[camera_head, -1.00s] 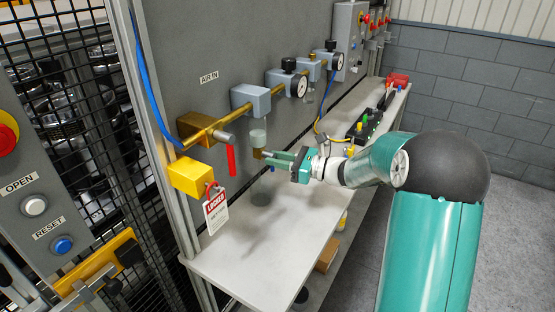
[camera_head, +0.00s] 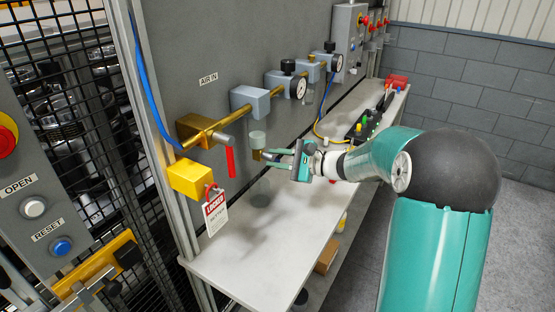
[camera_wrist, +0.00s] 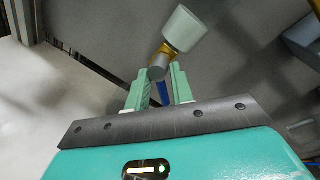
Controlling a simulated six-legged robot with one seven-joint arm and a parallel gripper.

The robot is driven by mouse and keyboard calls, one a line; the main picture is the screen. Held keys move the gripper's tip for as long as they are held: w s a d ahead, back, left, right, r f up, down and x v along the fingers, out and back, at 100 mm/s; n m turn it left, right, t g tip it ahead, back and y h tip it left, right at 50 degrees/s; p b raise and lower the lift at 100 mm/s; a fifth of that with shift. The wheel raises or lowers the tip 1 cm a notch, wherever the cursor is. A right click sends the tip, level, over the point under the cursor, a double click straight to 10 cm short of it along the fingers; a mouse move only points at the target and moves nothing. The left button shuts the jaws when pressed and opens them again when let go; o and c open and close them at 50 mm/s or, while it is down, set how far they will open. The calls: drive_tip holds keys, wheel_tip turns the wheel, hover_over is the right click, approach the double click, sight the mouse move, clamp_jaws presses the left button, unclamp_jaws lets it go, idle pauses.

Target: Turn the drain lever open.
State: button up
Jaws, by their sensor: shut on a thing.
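The drain valve is a small brass fitting (camera_head: 257,155) under a pale filter bowl (camera_head: 258,138) on the air line. In the wrist view the bowl (camera_wrist: 186,29) is at the top, with the brass neck (camera_wrist: 169,49) and a grey round valve end (camera_wrist: 158,68) below it. A narrow blue drain lever (camera_wrist: 162,93) shows between the two green fingers. My gripper (camera_head: 268,155) reaches in from the right and is shut on this lever. The fingers hide part of the lever, and its exact angle is hard to tell.
A red handle (camera_head: 230,162) hangs just left of the drain, near a yellow block (camera_head: 190,178) with a red padlock and a LOCKED tag (camera_head: 215,213). Gauges and regulators line the panel to the right. The white bench (camera_head: 240,250) below is mostly clear.

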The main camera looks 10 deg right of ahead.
drive_tip(key=n+h, duration=0.1)
drive_tip(key=n, duration=0.2)
drive_tip(key=shift+s+a+n+t, duration=0.1)
drive_tip(key=shift+a+n+t, duration=0.05)
drive_tip(key=shift+n+t, duration=0.2)
drive_tip(key=shift+n+t+h, duration=0.25)
drive_tip(key=shift+n+h, duration=0.25)
drive_tip(key=shift+n, duration=1.15)
clamp_jaws()
drive_tip(key=o, duration=0.7)
unclamp_jaws()
drive_tip(key=shift+r, duration=0.1)
drive_tip(key=shift+d+r, duration=0.1)
drive_tip(key=shift+d, duration=0.1)
drive_tip(key=v, duration=1.3)
drive_tip(key=shift+s+d, duration=0.15)
drive_tip(key=shift+s, duration=0.1)
